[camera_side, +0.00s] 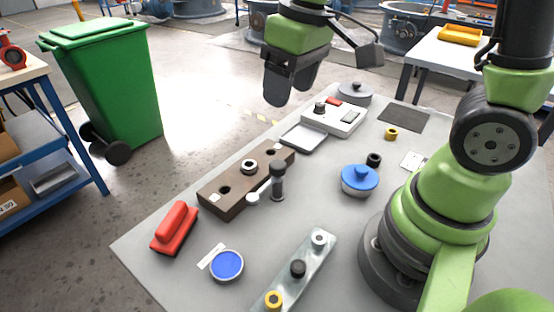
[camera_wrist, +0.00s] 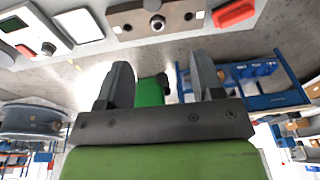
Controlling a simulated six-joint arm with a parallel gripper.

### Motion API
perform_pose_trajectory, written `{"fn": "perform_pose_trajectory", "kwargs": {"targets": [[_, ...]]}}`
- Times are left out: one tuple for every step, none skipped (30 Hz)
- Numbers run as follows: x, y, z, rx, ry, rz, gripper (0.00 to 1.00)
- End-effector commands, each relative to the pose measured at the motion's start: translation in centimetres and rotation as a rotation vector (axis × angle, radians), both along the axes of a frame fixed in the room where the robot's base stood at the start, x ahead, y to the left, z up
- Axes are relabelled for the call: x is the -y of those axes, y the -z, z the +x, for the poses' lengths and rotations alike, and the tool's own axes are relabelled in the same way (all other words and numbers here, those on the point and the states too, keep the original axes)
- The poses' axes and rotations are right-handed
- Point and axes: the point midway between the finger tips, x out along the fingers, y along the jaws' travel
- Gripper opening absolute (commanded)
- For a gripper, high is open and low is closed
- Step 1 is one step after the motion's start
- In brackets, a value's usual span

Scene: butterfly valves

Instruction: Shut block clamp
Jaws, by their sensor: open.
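The brown block (camera_side: 225,190) lies on the grey table, with round holes in its top and a pale ring with a dark centre (camera_side: 249,167) at its middle. The clamp (camera_side: 278,182), a dark post with a knob on top, stands at the block's near side; a white round tip (camera_side: 253,198) is beside it. Whether the clamp presses on the block I cannot tell. My gripper (camera_side: 291,84) is open and empty, high above the table beyond the block. In the wrist view my gripper (camera_wrist: 163,82) has its fingers apart, and the block (camera_wrist: 180,18) shows at the top edge.
A blue-lidded pot (camera_side: 360,180) and a grey-white device (camera_side: 335,119) stand to the right. A green bin (camera_side: 110,85) stands beyond the table.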

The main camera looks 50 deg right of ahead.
Motion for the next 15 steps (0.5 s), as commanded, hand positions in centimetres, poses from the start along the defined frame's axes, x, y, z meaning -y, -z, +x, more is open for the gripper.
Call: {"fn": "perform_pose_trajectory", "kwargs": {"targets": [[0.1,1.6,0.8,-0.049,-0.036,-0.017,0.61],[0.1,2.3,1.1,-0.069,-0.057,-0.025,0.61],[0.2,3.2,1.5,-0.094,-0.082,-0.035,0.61],[0.2,3.8,1.8,-0.11,-0.1,-0.042,0.61],[0.2,4.4,2.0,-0.125,-0.114,-0.047,0.61],[0.3,5.0,2.2,-0.141,-0.131,-0.052,0.61],[0.3,5.4,2.4,-0.15,-0.142,-0.056,0.61],[0.3,5.7,2.4,-0.158,-0.15,-0.058,0.61],[0.3,6.0,2.5,-0.165,-0.159,-0.061,0.61],[0.4,6.3,2.6,-0.169,-0.163,-0.062,0.61],[0.4,6.5,2.6,-0.172,-0.167,-0.064,0.61],[0.4,6.8,2.6,-0.174,-0.169,-0.064,0.61],[0.4,7.0,2.6,-0.176,-0.169,-0.064,0.61],[0.4,7.4,2.6,-0.177,-0.17,-0.064,0.61],[0.4,7.9,2.6,-0.178,-0.17,-0.064,0.61]]}}
